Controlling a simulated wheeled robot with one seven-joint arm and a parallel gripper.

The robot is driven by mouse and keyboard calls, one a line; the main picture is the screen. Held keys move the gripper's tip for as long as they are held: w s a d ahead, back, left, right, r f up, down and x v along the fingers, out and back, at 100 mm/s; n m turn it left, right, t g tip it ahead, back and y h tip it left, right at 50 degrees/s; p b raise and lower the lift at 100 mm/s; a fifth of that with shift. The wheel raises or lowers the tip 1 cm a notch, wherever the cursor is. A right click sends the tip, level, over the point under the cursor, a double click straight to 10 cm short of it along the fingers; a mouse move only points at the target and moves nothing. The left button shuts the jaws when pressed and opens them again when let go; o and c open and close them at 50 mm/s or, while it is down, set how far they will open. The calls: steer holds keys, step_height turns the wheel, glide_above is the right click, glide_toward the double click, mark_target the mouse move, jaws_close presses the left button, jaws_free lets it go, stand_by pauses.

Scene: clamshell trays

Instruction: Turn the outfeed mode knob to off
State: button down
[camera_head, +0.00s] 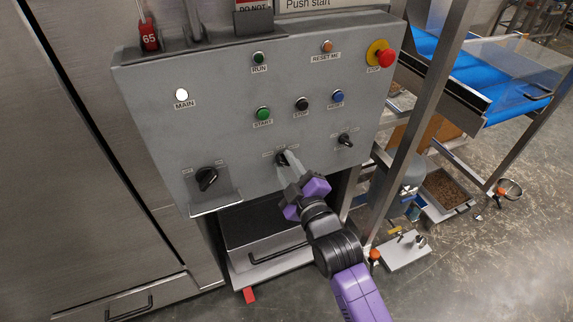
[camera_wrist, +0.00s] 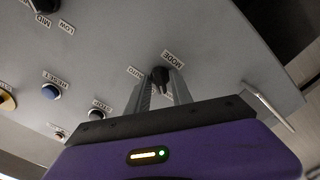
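The black mode knob (camera_wrist: 160,76) is on the grey control panel, beside a MODE label in the wrist view. In the head view the knob (camera_head: 282,158) is in the middle of the panel's lower row, partly covered by my gripper (camera_head: 289,162). In the wrist view the two fingers of my gripper (camera_wrist: 161,84) stand apart, one on each side of the knob, with their tips close to it. I cannot tell whether they touch it. Part of the lettering around the knob is hidden or too small to read, so its setting is unclear.
Another black knob (camera_head: 345,140) is to the right, and a larger rotary switch (camera_head: 207,178) is lower left. Green START (camera_head: 263,113), black STOP (camera_head: 302,104) and blue (camera_head: 337,96) buttons are above. A red emergency stop (camera_head: 387,57) is upper right. A metal post (camera_head: 420,115) stands right of the panel.

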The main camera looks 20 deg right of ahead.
steer(key=shift+m, duration=0.4)
steer(key=m, duration=0.4)
steer(key=shift+m, duration=0.3)
steer(key=m, duration=0.4)
steer(key=shift+m, duration=0.3)
steer(key=c, duration=1.4)
jaws_free()
steer(key=shift+c, duration=0.2)
steer(key=shift+s, duration=0.1)
